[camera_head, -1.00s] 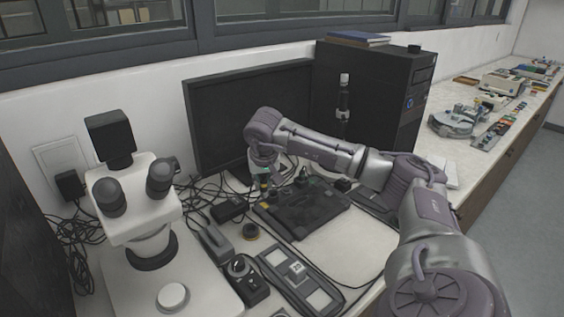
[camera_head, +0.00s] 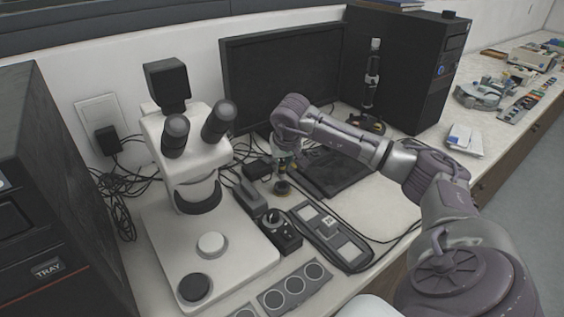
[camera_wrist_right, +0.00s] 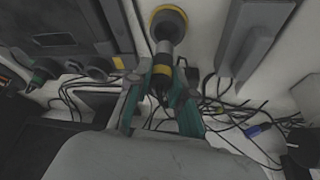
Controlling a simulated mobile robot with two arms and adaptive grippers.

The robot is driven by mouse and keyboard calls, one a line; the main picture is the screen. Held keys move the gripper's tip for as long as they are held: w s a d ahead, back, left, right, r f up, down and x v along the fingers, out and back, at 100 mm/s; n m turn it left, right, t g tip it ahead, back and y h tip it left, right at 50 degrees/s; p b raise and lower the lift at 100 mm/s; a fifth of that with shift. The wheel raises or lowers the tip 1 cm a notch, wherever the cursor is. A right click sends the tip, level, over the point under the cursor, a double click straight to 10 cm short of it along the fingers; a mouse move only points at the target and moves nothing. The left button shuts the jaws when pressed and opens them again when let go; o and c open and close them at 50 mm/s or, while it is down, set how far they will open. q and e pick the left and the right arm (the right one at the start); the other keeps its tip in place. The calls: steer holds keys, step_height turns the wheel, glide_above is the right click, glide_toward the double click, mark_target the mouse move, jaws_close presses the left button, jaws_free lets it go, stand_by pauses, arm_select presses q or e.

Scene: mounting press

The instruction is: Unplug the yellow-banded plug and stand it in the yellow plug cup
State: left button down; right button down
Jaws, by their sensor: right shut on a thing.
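My right gripper (camera_head: 284,160) is shut on the yellow-banded plug (camera_wrist_right: 161,72). In the right wrist view its teal fingers (camera_wrist_right: 160,100) are on either side of the plug, whose yellow band shows. The narrow end of the plug points at the yellow plug cup (camera_wrist_right: 180,16), a dark round cup with a yellow rim. In the head view the cup (camera_head: 282,189) is directly below the gripper. I cannot tell whether the plug's end is above the cup or inside it. My left gripper is not in view.
A black device (camera_head: 335,172) lies behind and right of the cup; the wrist view shows a green-ended plug (camera_wrist_right: 42,72) beside it. Loose cables (camera_wrist_right: 225,112) run nearby. A white microscope (camera_head: 200,160) stands left, a grey long panel (camera_head: 331,236) in front. A monitor stands behind.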

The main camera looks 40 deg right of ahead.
mark_target(282, 176)
stand_by(0.4)
steer(key=shift+f, duration=0.3)
steer(key=shift+f+b, duration=0.2)
steer(key=shift+b, duration=0.1)
steer(key=shift+f, duration=0.25)
steer(key=shift+f+b, duration=0.25)
steer(key=shift+b, duration=0.1)
steer(key=shift+f, duration=0.25)
steer(key=shift+f+b, duration=0.8)
steer(key=shift+f, duration=0.15)
